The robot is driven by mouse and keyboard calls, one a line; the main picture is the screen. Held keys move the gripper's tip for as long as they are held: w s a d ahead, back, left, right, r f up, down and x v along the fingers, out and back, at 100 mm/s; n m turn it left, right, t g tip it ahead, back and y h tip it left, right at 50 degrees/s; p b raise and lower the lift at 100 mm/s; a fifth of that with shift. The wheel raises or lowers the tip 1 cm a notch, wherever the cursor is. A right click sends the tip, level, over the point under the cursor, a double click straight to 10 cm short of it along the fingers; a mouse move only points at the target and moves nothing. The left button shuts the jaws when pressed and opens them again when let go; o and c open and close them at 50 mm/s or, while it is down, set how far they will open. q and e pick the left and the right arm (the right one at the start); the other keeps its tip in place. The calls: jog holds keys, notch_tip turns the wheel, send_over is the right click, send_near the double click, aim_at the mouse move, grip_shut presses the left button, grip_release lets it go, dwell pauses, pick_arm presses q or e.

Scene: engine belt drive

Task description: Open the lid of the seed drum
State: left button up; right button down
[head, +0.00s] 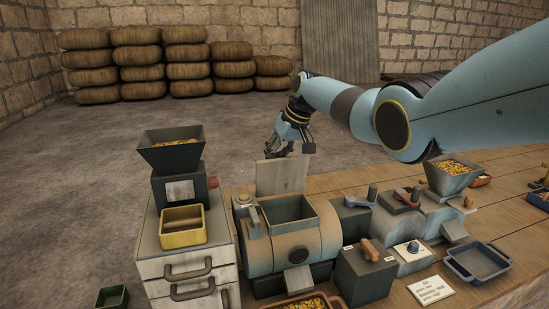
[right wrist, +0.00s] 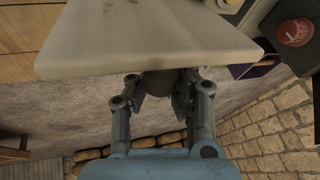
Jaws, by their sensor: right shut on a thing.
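The seed drum (head: 262,252) is a tan and grey-green cylinder on the bench, with a square open mouth (head: 287,211) on top. Its pale flat lid (head: 283,175) stands about upright behind the mouth, leaving the inside partly visible. My right gripper (head: 283,148) is behind the lid's upper edge. In the right wrist view the lid (right wrist: 150,40) fills the top of the picture, and my right gripper (right wrist: 158,92) is closed around a dark round knob (right wrist: 158,82) on it. My left gripper is not in either view.
A cabinet (head: 185,268) with a dark hopper (head: 171,150) and a yellow tray (head: 183,238) stands left of the drum. Boxes with levers (head: 365,268), a grain hopper (head: 452,176) and a blue tray (head: 478,263) are on the right. Stacked sacks (head: 185,65) lie far behind.

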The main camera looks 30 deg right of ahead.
jog(key=shift+w+d+r, duration=0.25)
jog(key=shift+d+r, duration=0.15)
jog(key=shift+r, duration=0.05)
dwell(0.4)
jog(key=c, duration=1.2)
grip_release()
jog(key=shift+s+d+f, duration=0.1)
jog(key=shift+s, duration=0.15)
jog(key=shift+o, duration=0.7)
jog(key=shift+f, duration=0.15)
jog(key=shift+a, duration=0.2)
jog(key=v, duration=1.2)
